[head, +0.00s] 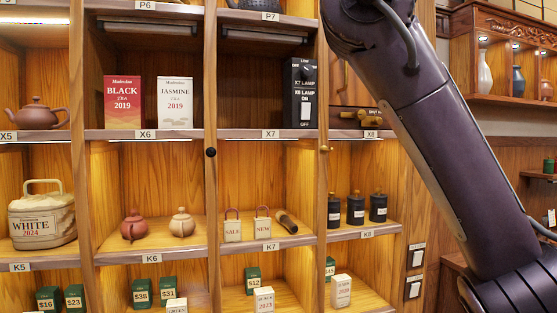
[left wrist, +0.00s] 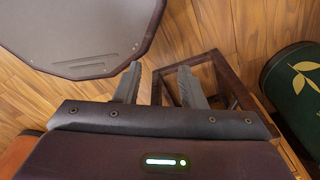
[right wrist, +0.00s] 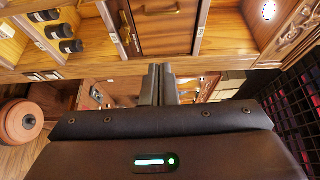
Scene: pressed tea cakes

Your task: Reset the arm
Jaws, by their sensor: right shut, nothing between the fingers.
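My right arm (head: 435,130) is raised across the right side of the head view, and its gripper is outside that view. In the right wrist view my right gripper (right wrist: 159,70) has its two fingers together with nothing between them. It points toward wooden cabinetry and touches nothing that I can see. In the left wrist view my left gripper (left wrist: 157,72) has its fingers spread apart, empty, above a wooden floor. My left arm does not show in the head view.
A wooden shelf unit (head: 200,252) fills the head view, holding a red tea box (head: 122,103), a white tea box (head: 175,103), teapots and black bottles. A wooden frame (left wrist: 228,75) and a green drum (left wrist: 298,88) stand near my left gripper. A round reddish-brown object (right wrist: 22,122) is left of my right gripper.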

